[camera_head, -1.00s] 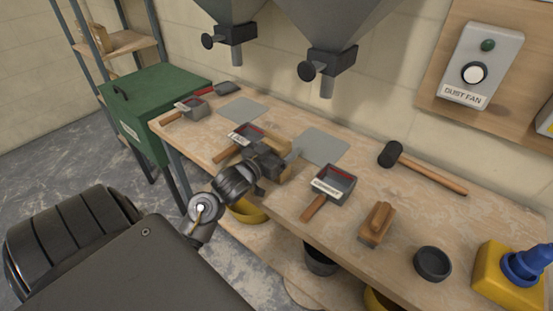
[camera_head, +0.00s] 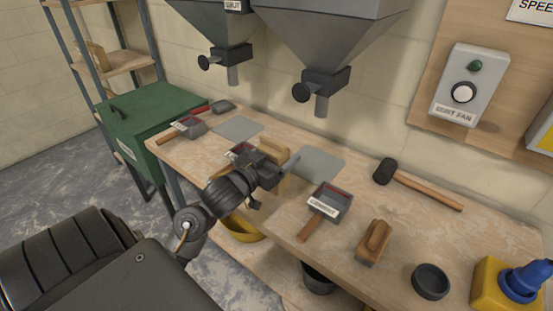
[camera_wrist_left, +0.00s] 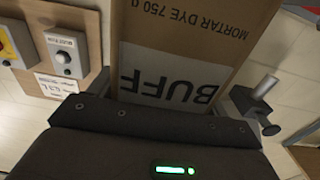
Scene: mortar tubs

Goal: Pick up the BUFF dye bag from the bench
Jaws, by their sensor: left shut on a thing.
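The BUFF dye bag (camera_wrist_left: 185,50) is a brown packet with a pale label reading BUFF. It fills the upper middle of the left wrist view, with its print upside down. In the head view the bag (camera_head: 274,150) shows as a small tan block at the end of my left arm. My right gripper is not in view.
A scoop (camera_head: 330,203) lies right of the gripper, with a grey mat (camera_head: 318,165) behind it. Another labelled scoop (camera_head: 240,152) is partly hidden by my arm. Hopper spouts (camera_head: 321,92) hang above the bench. A mallet (camera_head: 420,187) and wooden float (camera_head: 373,243) lie further right.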

